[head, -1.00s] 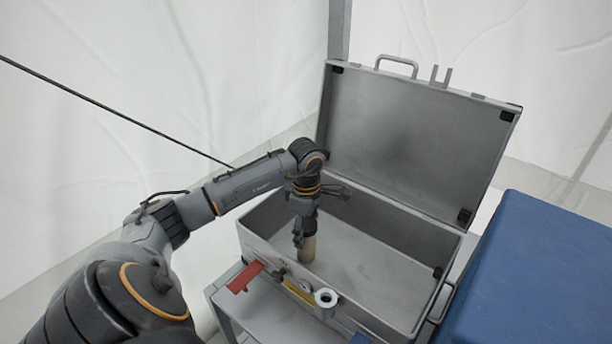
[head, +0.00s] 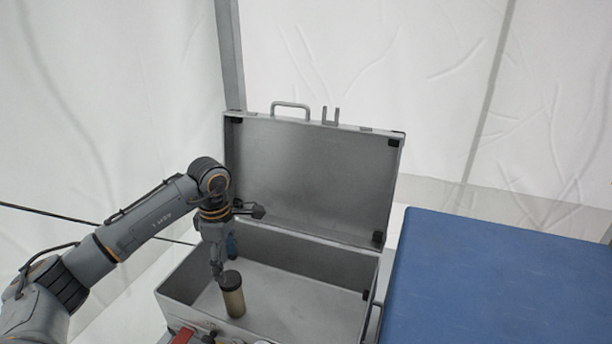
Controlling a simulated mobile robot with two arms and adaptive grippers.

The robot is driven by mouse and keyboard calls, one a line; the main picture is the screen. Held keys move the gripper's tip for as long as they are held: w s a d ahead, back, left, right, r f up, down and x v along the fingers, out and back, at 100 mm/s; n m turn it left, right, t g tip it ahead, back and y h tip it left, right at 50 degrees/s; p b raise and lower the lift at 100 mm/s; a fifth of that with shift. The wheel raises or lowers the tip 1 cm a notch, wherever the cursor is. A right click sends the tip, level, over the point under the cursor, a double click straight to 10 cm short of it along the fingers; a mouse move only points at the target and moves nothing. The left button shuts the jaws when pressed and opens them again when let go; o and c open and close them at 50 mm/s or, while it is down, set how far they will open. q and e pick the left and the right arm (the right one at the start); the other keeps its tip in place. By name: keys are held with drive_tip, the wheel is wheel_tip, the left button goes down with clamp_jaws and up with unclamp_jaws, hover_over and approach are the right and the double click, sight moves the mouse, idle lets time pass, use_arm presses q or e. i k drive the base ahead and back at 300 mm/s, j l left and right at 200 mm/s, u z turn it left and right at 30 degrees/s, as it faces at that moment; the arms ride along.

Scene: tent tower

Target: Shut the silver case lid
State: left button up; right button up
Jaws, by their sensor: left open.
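The silver case (head: 178,290) stands open in the head view. Its lid (head: 310,180) is raised upright at the back, with a handle and a latch on its top edge. A tan cylinder with a dark top (head: 233,296) stands inside the case near the left front. My left gripper (head: 225,262) points down into the case, just above and behind the cylinder. It is open and appears to hold nothing; its fingers are partly hidden by the wrist. The gripper is apart from the lid. My right gripper is not in view.
A blue box or covered surface (head: 500,285) lies right of the case, close to its side. A red item (head: 183,336) shows at the bottom edge in front of the case. A grey post (head: 230,55) and white tent walls stand behind. A dark cable runs at left.

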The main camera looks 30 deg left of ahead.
sight(333, 181)
drive_tip(key=k+l, duration=0.1)
drive_tip(key=k, duration=0.9)
